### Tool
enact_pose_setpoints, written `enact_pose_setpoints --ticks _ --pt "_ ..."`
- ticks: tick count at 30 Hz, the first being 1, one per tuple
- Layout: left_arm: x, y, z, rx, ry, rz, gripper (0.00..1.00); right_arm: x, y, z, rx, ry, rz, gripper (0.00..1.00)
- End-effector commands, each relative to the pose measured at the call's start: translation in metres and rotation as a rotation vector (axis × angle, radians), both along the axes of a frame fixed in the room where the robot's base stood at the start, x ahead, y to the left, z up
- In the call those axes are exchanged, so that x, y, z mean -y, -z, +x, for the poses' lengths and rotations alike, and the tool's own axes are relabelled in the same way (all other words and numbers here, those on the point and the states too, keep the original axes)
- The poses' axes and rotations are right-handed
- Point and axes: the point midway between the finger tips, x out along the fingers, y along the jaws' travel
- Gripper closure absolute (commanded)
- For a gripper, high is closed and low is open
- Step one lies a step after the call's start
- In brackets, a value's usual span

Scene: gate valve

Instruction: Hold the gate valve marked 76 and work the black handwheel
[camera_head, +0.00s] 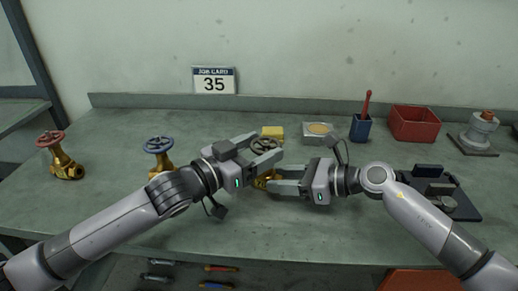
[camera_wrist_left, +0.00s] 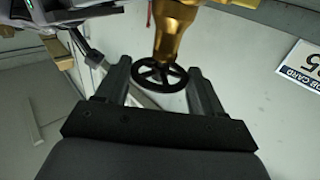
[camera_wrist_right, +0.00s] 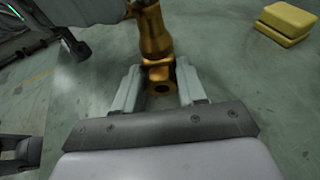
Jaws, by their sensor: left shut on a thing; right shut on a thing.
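A brass gate valve (camera_head: 262,183) stands mid-table, partly hidden by my grippers; no number on it is readable. Its dark handwheel (camera_head: 263,143) is on top and looks black in the left wrist view (camera_wrist_left: 160,78). My left gripper (camera_head: 268,150) is shut on the handwheel, one finger on each side of the rim. My right gripper (camera_head: 279,180) is shut low on the valve body, which also shows in the right wrist view (camera_wrist_right: 153,40) with its flange between the fingers. The job card (camera_head: 214,80) behind reads 35, not 76.
A blue-wheeled valve (camera_head: 158,147) and a red-wheeled valve (camera_head: 62,165) stand to the left. Behind are yellow blocks (camera_head: 272,132), a shallow tray (camera_head: 304,139), a blue cup (camera_head: 360,129) and a red bin (camera_head: 414,135). A dark tray (camera_head: 466,208) lies right. The front table is clear.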

Motion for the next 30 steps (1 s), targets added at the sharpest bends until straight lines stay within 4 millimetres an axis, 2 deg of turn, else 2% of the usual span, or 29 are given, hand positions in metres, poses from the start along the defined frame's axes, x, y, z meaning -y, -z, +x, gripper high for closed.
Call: enact_pose_setpoints --ticks 15,30 --pt "0.0023 -0.0016 0.0009 -0.002 0.220 -0.010 0.62 -0.0024 -0.0003 -0.0011 0.000 -0.004 0.002 0.77" --pt "-0.0022 0.0001 0.0020 -0.009 0.310 -0.011 0.63 -0.0024 -0.0003 -0.0011 0.000 -0.004 0.002 0.77"
